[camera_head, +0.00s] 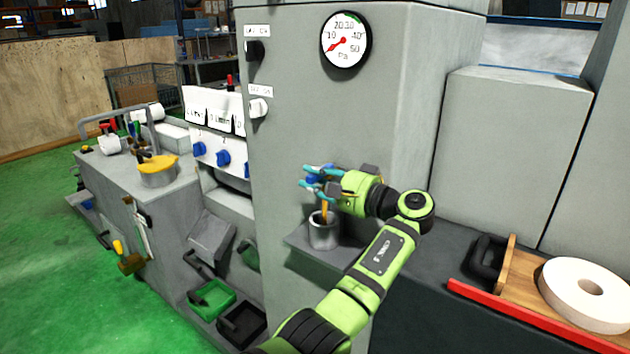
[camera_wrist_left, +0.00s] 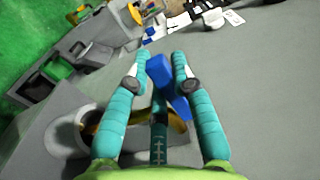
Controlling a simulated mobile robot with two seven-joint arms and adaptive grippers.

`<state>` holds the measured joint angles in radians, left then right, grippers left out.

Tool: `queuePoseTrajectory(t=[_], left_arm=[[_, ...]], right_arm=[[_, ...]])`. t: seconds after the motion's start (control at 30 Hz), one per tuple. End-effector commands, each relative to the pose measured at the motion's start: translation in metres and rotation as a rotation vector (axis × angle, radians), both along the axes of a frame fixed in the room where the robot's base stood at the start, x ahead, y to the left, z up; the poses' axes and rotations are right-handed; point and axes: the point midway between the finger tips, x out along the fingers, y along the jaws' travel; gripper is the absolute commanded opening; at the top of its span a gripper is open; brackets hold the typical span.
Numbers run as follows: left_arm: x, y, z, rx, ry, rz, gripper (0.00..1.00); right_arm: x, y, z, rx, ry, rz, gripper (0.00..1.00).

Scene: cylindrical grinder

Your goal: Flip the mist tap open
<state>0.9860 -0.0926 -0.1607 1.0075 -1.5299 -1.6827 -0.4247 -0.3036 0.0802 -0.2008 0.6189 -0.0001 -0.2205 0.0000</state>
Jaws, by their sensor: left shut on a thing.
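A small blue piece, apparently the handle of the mist tap (camera_wrist_left: 160,72), sits between the fingertips in the left wrist view, close to the grey machine face. My left gripper (camera_head: 318,181) has its teal fingers shut around this blue piece, just above a grey cup. In the left wrist view my left gripper (camera_wrist_left: 164,68) has a finger on each side of it. The tap's body and mount are mostly hidden by the fingers, so I cannot tell how far the handle is turned. My right gripper is out of view.
The grey cup (camera_head: 322,236) with an orange-handled tool stands on a ledge right below the gripper. A pressure gauge (camera_head: 346,40) is on the column above. Blue knobs (camera_head: 223,158) are on a panel to the left. A white grinding wheel (camera_head: 586,292) lies at the right.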

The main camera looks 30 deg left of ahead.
Motion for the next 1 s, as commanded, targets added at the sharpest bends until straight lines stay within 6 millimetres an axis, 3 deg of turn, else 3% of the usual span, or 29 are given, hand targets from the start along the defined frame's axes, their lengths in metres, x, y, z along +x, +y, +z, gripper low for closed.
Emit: queuePoseTrajectory(t=[0.13, 0.17, 0.2, 0.23, 0.77, 1.0], left_arm=[[-0.001, 0.001, 0.000, 0.000, -0.001, 0.006, 0.00], [-0.001, 0.001, 0.000, 0.000, -0.001, 0.006, 0.31], [-0.001, 0.001, 0.001, 0.000, -0.001, 0.006, 0.47], [-0.001, 0.001, 0.001, 0.000, -0.001, 0.005, 0.49], [0.000, 0.000, 0.000, 0.001, -0.001, -0.003, 0.49], [-0.001, -0.023, 0.001, 0.000, -0.001, -0.006, 0.49]], right_arm=[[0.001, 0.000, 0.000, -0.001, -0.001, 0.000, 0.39], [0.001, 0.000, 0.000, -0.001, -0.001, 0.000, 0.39], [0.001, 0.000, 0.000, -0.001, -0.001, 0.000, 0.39], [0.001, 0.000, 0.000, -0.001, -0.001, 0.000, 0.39], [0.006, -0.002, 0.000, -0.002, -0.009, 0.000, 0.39], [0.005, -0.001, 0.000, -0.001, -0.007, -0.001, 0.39]])
